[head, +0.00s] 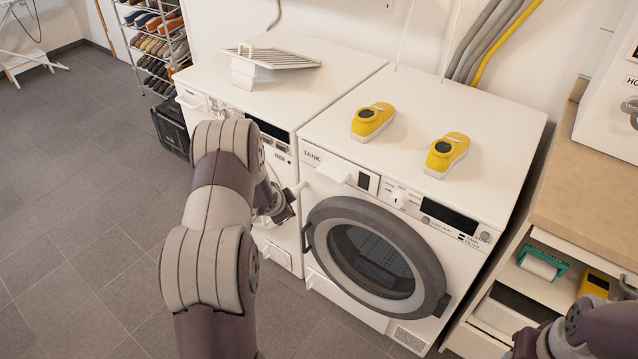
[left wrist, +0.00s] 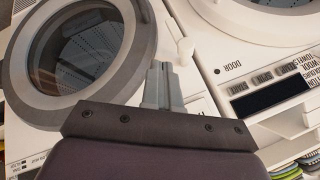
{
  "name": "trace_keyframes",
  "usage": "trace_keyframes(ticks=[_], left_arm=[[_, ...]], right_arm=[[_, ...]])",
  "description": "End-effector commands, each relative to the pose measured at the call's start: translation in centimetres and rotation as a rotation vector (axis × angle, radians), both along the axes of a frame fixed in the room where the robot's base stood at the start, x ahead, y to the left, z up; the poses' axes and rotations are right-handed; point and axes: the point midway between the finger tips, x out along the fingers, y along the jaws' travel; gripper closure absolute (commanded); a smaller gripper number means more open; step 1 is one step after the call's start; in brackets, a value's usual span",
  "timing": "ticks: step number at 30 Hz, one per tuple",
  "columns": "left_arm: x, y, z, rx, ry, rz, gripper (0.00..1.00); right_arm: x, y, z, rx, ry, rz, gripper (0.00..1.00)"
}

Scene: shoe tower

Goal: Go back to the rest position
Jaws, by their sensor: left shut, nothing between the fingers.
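My left gripper (left wrist: 160,80) is shut and empty in the left wrist view, in front of the machine fronts. In the head view my left arm reaches up from the bottom and its wrist end is beside the right machine's round door; the fingertips are hard to make out there. My right arm shows only in part at the lower right corner of the head view, and its fingers are not visible. Two yellow shoes, a left one (head: 372,122) and a right one (head: 446,154), stand apart on top of the right machine (head: 480,110).
The left machine (head: 330,72) carries a slatted white rack (head: 270,58). The round door (head: 377,258) is closed. A wooden counter (head: 590,190) with open shelves stands at right. A shoe rack (head: 158,45) and black crate (head: 172,130) are at back left.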

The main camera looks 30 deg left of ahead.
Motion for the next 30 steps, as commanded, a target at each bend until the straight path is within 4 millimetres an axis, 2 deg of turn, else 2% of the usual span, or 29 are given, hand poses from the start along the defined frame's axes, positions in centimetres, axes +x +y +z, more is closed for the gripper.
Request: trace_keyframes(ticks=[6, 8, 9, 10, 11, 12, 15, 18, 21, 24, 27, 30], left_arm=[[-0.4, 0.2, -0.3, -0.012, 0.019, 0.03, 1.0], [-2.2, 0.2, -1.4, -0.045, 0.083, 0.107, 1.0], [-4.4, 0.0, -2.2, -0.079, 0.15, 0.187, 1.0], [-6.5, -0.4, -2.1, -0.112, 0.212, 0.271, 1.0], [-8.6, -1.5, -0.3, -0.145, 0.274, 0.359, 1.0], [-11.1, -3.6, 2.5, -0.183, 0.344, 0.456, 1.0], [-16.4, -9.4, 9.4, -0.254, 0.468, 0.613, 1.0], [-20.9, -14.6, 15.4, -0.303, 0.539, 0.683, 1.0], [-24.0, -18.4, 20.3, -0.334, 0.55, 0.665, 1.0], [-24.2, -20.4, 23.4, -0.34, 0.495, 0.587, 1.0], [-23.7, -21.2, 24.3, -0.338, 0.47, 0.547, 1.0], [-23.7, -21.2, 24.3, -0.338, 0.47, 0.547, 1.0]], right_arm=[[0.0, 0.0, -0.1, 0.0, 0.001, 0.0, 0.55], [0.0, 0.0, -0.1, 0.0, 0.001, 0.0, 0.55], [0.0, 0.0, 0.0, 0.0, 0.0, 0.0, 0.55], [0.0, 0.0, 0.1, 0.0, 0.0, 0.0, 0.55], [0.0, 0.0, 1.0, 0.0, 0.001, 0.0, 0.55], [0.0, 0.0, 2.2, 0.0, 0.001, 0.0, 0.55], [0.0, 0.0, 4.8, 0.0, 0.0, 0.0, 0.55], [0.0, 0.0, 7.1, 0.0, 0.0, 0.0, 0.55], [0.0, 0.0, 9.1, 0.0, 0.0, 0.0, 0.55], [0.0, 0.0, 10.3, 0.0, 0.0, 0.0, 0.55], [0.0, 0.0, 10.5, 0.0, 0.0, 0.0, 0.55], [0.0, 0.0, 10.5, 0.0, 0.0, 0.0, 0.55]])
